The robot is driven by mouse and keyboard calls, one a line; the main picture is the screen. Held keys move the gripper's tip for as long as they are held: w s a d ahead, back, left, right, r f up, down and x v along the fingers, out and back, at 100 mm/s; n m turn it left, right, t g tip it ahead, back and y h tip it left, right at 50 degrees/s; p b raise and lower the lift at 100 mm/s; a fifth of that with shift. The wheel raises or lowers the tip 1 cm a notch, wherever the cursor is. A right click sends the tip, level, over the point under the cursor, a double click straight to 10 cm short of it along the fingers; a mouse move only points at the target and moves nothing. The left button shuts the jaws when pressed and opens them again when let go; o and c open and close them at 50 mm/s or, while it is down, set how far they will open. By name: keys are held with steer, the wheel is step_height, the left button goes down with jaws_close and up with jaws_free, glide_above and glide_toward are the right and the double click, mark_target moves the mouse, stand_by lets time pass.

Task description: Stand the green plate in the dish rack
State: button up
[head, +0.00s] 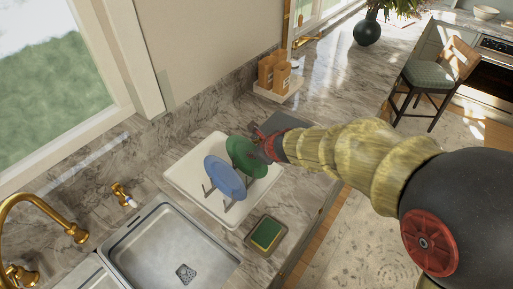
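The green plate (239,152) is on edge, tilted, over the white dish rack (184,174), behind and to the right of the blue plate (222,179). The blue plate also stands on edge, and a few thin dark prongs of the rack show around it. My gripper (258,146) is at the right rim of the green plate and overlaps it. The fingertips are small and dark there, so I cannot tell whether they are closed on the rim. The green plate's lower edge is partly hidden, so I cannot tell whether it rests between prongs.
A metal sink (150,248) and brass tap (42,201) lie at the lower left. A small tray with a green sponge (266,233) sits in front of the rack. Brown packages (273,72) stand on a white tray at the back. A dark slab (283,122) lies behind my gripper.

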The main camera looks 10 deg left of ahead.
steer(key=v, duration=1.2)
stand_by(0.6)
steer(key=s+d+f+n+g, duration=0.1)
steer(key=s+f+n+g, duration=0.1)
steer(key=s+n, duration=0.45)
steer(key=s+d+f+n+g, duration=0.15)
steer(key=s+n, duration=0.25)
steer(key=n, duration=0.5)
steer(key=s+d+r+n+t+h+b, duration=0.1)
steer(key=s+d+n, duration=0.3)
steer(key=d, duration=0.5)
steer(key=s+d+r+n+h+b, duration=0.2)
steer(key=s+d+r+n+h, duration=0.1)
steer(key=s+d, duration=0.5)
steer(key=shift+s+d+r+n+t+h, duration=0.25)
steer(key=shift+d+r+n+t+h, duration=0.25)
steer(key=shift+d, duration=0.75)
